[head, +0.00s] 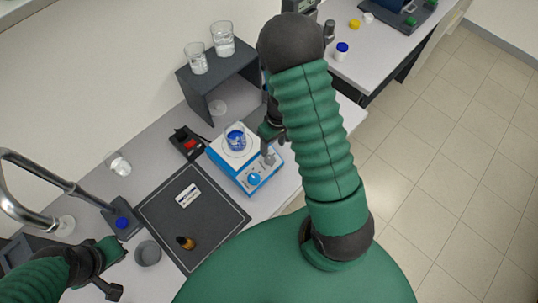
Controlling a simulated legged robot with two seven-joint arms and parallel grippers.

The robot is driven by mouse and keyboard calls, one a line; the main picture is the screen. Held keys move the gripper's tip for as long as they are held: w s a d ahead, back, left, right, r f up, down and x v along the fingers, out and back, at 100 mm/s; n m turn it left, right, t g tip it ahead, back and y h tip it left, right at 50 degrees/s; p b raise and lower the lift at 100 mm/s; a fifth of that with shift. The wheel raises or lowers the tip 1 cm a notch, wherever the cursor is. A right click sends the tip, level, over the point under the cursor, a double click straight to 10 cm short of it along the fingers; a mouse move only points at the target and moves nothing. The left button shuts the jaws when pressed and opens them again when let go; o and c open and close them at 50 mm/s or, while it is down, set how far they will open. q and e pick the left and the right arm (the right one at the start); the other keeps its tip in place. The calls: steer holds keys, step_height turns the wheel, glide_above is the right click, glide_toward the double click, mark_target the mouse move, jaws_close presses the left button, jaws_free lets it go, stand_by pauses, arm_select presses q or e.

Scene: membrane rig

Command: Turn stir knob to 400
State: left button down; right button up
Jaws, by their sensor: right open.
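The blue and white hotplate stirrer (222,158) stands on the bench at centre. A blue knob (254,178) sits on its front panel; the scale and pointer are too small to read. A second knob position is hidden near my gripper. A beaker with blue liquid (236,139) stands on its white top plate. My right gripper (274,148) is open at the right end of the stirrer's front, above and to the right of the visible knob, partly hidden by my own arm. I cannot tell whether it touches anything. My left gripper (113,270) is low at the left, away from the stirrer.
A black mat (210,235) holds a labelled card (188,195) and a brown bottle (185,242). A grey shelf (222,82) with two glass beakers stands behind. A red-switched black box (188,143) is left of the stirrer. A faucet (50,180) rises at the left.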

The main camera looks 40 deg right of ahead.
mark_target(270, 158)
steer(key=f, duration=0.5)
steer(key=a+f+p, duration=0.1)
steer(key=f, duration=0.2)
steer(key=shift+f, duration=0.2)
steer(key=shift+w, duration=0.1)
jaws_close()
